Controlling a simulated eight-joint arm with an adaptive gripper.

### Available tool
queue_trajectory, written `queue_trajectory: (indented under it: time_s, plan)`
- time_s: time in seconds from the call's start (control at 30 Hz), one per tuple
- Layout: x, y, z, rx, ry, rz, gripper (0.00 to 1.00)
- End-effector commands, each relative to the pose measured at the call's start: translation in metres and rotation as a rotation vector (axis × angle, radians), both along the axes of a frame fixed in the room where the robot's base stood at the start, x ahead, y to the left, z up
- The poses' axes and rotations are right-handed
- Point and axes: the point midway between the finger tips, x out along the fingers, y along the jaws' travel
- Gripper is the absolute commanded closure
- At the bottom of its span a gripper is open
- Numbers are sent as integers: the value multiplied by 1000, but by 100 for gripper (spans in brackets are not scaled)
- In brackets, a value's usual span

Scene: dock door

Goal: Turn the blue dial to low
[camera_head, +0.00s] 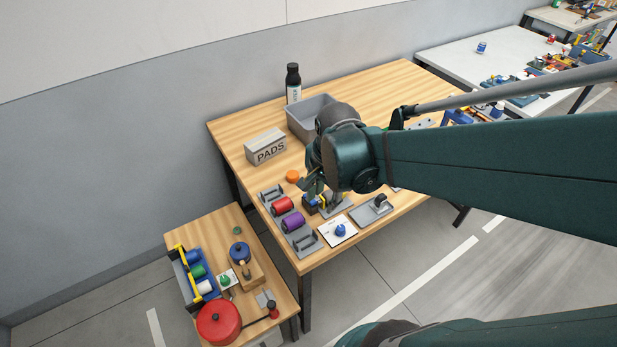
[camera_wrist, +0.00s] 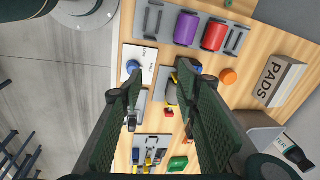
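The blue dial (camera_head: 341,230) sits on a white square plate (camera_head: 328,231) near the front edge of the wooden table. In the wrist view the dial (camera_wrist: 133,66) shows on its white plate (camera_wrist: 146,56), close to the left fingertip, which partly overlaps it. The plate's markings are too small to read. My gripper (camera_head: 314,187) hangs over the table, behind and left of the dial in the head view. In the wrist view its fingers (camera_wrist: 159,82) are spread wide with nothing held between them. The gripper looks well above the table.
A grey holder carries a red spool (camera_head: 282,205) and a purple spool (camera_head: 293,223) left of the dial. A grey plate with a dark handle (camera_head: 380,203) lies to its right. An orange disc (camera_head: 292,177), PADS box (camera_head: 265,147), grey bin (camera_head: 300,120) and bottle (camera_head: 293,84) stand farther back.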

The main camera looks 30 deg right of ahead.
Motion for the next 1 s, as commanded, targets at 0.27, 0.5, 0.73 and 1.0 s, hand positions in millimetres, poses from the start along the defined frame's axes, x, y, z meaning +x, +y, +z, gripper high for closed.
queue_trajectory:
  time_s: [0.27, 0.5, 0.73, 1.0]
  plan:
    - [-11, -29, -31, 65, 85, -320, 68]
    - [-23, -46, -52, 100, 147, -552, 68]
    - [-28, -52, -61, 111, 174, -646, 68]
    - [-29, -53, -62, 112, 176, -652, 68]
